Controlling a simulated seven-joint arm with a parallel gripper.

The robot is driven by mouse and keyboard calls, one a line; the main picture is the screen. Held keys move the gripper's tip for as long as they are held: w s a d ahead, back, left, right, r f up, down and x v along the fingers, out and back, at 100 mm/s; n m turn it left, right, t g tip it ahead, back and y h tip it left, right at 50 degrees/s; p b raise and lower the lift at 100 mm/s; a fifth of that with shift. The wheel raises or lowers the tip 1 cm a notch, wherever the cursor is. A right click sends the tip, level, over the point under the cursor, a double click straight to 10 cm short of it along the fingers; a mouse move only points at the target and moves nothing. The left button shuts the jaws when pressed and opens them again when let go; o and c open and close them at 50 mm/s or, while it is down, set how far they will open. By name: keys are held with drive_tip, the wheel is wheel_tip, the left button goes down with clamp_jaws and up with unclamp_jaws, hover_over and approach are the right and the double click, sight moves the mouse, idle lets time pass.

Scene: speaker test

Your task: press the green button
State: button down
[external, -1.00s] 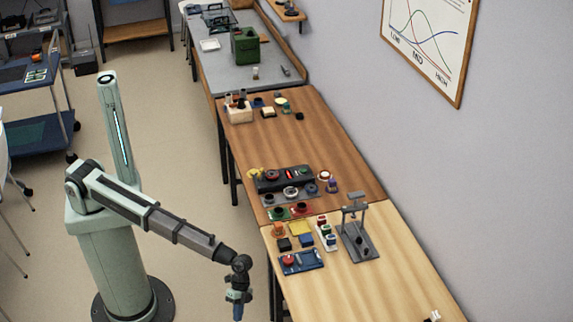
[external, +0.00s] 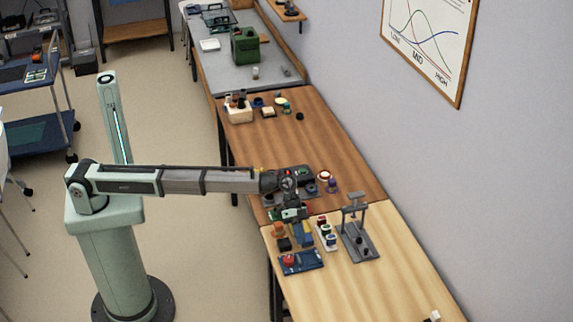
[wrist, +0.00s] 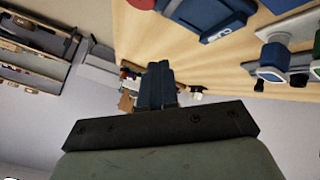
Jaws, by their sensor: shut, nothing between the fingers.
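My gripper (external: 303,239) is shut and empty, its blue fingers pointing down over the front part of the wooden table. In the wrist view its dark blue fingers (wrist: 156,85) are together. A white strip of small buttons stands just right of it, with a green button (external: 325,232) in the middle and a blue button (external: 331,242) at the near end. Green also shows on a dark panel (external: 303,171) behind my wrist and on a pad (external: 276,214) partly hidden by my arm. I cannot tell which one the task means. No contact with any button is visible.
A blue box with a red button (external: 289,261) lies in front of the gripper. A grey stand (external: 358,230) rises to the right. An orange button (external: 278,230) and dark blocks are close on the left. The pale table at the front right is mostly clear.

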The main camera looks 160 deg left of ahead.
drive_tip(key=s+a+r, duration=0.3)
drive_tip(key=s+a, duration=0.3)
drive_tip(key=s, duration=0.3)
wheel_tip(320, 180, up, 3)
drive_tip(key=n+y, duration=0.2)
drive_tip(key=n, duration=0.2)
hover_over(303, 169)
drive_tip(key=shift+s+d+g, duration=0.1)
drive_tip(key=shift+g, duration=0.2)
drive_tip(key=shift+f, duration=0.2)
drive_tip(key=shift+f, duration=4.3)
drive_tip(key=shift+f, duration=0.2)
drive_tip(key=shift+f, duration=0.2)
